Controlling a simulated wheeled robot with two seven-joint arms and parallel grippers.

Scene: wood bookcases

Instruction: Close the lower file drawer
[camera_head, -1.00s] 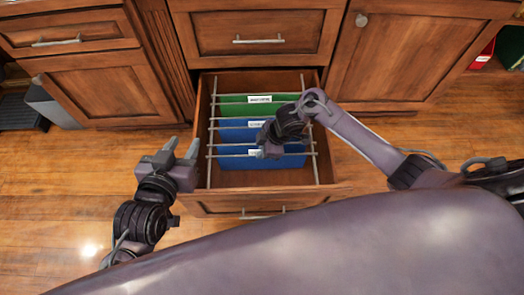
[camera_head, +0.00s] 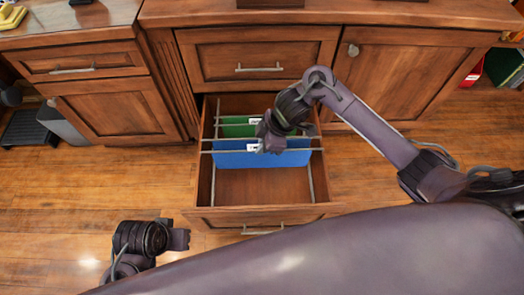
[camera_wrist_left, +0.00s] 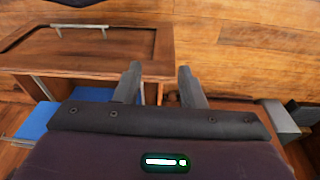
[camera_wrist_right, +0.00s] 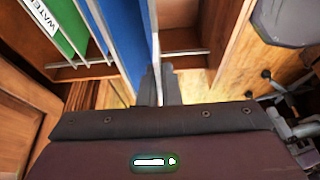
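The lower file drawer (camera_head: 262,215) stands pulled out, with a silver bar handle (camera_head: 263,230) on its front. A green folder (camera_head: 238,130) and a blue folder (camera_head: 225,160) hang on rails towards its back; the front part is empty. My right gripper (camera_head: 268,143) is over the drawer at the blue folder. In the right wrist view its fingers (camera_wrist_right: 161,85) are close together beside the blue folder (camera_wrist_right: 125,35); I cannot tell whether they pinch it. My left gripper (camera_head: 185,238) is left of the drawer front; in the left wrist view its fingers (camera_wrist_left: 160,85) are apart and empty.
A shut upper drawer (camera_head: 258,58) is above the file drawer. Shut cabinet doors stand left (camera_head: 120,108) and right (camera_head: 405,75). A grey bin (camera_head: 63,122) stands at the left. The wood floor (camera_head: 60,200) is clear around the drawer.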

